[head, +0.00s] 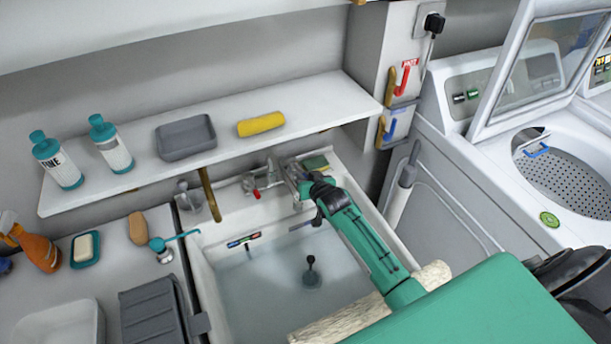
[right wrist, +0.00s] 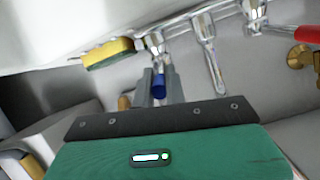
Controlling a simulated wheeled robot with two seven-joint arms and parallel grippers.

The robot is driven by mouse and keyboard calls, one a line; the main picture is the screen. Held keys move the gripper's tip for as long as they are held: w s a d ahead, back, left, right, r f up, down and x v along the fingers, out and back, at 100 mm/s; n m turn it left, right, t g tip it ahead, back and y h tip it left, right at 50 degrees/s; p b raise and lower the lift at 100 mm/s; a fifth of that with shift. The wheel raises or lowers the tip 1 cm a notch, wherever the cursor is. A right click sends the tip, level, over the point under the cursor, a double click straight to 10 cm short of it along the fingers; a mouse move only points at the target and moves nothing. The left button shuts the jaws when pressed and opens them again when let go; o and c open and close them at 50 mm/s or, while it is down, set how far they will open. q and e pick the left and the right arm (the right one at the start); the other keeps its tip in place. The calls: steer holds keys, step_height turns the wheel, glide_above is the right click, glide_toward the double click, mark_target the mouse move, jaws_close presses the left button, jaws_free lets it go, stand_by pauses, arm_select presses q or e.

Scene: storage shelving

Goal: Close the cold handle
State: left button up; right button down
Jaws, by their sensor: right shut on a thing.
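The cold handle (right wrist: 159,86) is a small blue-tipped lever on the chrome sink tap, seen in the right wrist view. My right gripper (right wrist: 158,92) has its two grey fingers on either side of the blue tip and is shut on it. In the head view my right gripper (head: 310,188) is at the right side of the tap (head: 272,172) and hides the cold handle. The red hot handle (head: 256,194) is on the tap's left side; it also shows in the right wrist view (right wrist: 295,34). My left gripper is not in view.
A shelf (head: 330,100) overhangs the back of the sink (head: 205,265). A yellow-green sponge (right wrist: 108,53) lies close beside the tap. A blue wall lever (head: 389,130) and a red one (head: 403,78) are at the right, near the washer (head: 480,150).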

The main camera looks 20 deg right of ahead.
steer(key=shift+w+r, duration=0.1)
steer(key=shift+r, duration=0.1)
steer(key=c, duration=1.5)
jaws_free()
steer(key=shift+o, duration=0.2)
steer(key=shift+f, duration=0.1)
steer(key=shift+s, duration=0.2)
steer(key=b+v, duration=0.1)
steer(key=v, duration=1.2)
steer(key=shift+s, duration=0.2)
